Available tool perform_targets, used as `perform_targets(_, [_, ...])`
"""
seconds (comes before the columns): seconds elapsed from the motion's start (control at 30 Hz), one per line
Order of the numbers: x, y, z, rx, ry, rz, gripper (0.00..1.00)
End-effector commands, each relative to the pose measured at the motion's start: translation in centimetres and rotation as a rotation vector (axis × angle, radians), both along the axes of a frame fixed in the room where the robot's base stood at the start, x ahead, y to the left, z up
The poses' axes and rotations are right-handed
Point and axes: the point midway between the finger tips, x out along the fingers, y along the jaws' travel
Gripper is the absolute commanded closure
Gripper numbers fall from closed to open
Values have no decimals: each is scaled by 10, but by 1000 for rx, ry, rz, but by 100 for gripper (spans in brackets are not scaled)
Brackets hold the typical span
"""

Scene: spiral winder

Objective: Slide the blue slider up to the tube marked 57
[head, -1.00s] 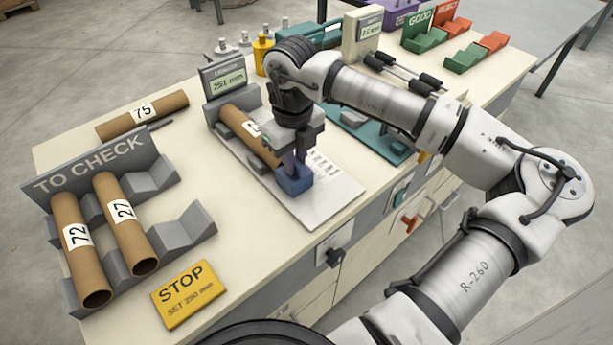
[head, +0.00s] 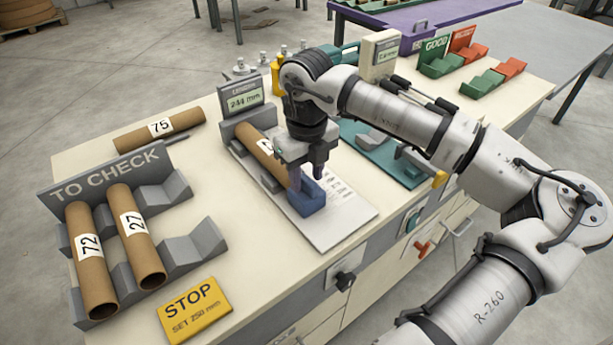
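A brown tube (head: 262,148) lies in the grey length gauge. The blue slider (head: 308,201) sits on the gauge's pale bed at the tube's near end. It looks very close to that end; I cannot tell whether they touch. My gripper (head: 308,180) points down at the slider, its two fingers apart and their tips at the block. I cannot tell whether they clamp it. The gauge display (head: 244,101) seems to read 244 mm.
The TO CHECK rack (head: 110,177) at left holds tubes 72 (head: 91,262) and 27 (head: 136,237). Tube 75 (head: 158,129) lies behind it. A yellow STOP sign (head: 195,309) reads SET 250 mm. A teal fixture (head: 385,160) stands right of the gauge. Green and red trays are farther back.

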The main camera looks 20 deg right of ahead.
Motion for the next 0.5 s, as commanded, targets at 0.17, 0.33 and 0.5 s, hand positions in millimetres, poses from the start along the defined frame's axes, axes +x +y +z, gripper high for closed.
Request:
perform_targets(0.17, [1, 0, 35, -5, -5, -1, 62])
perform_targets(0.33, [1, 1, 75, -2, -5, 1, 62])
perform_targets(0.5, [1, 1, 107, -2, -4, 0, 62])
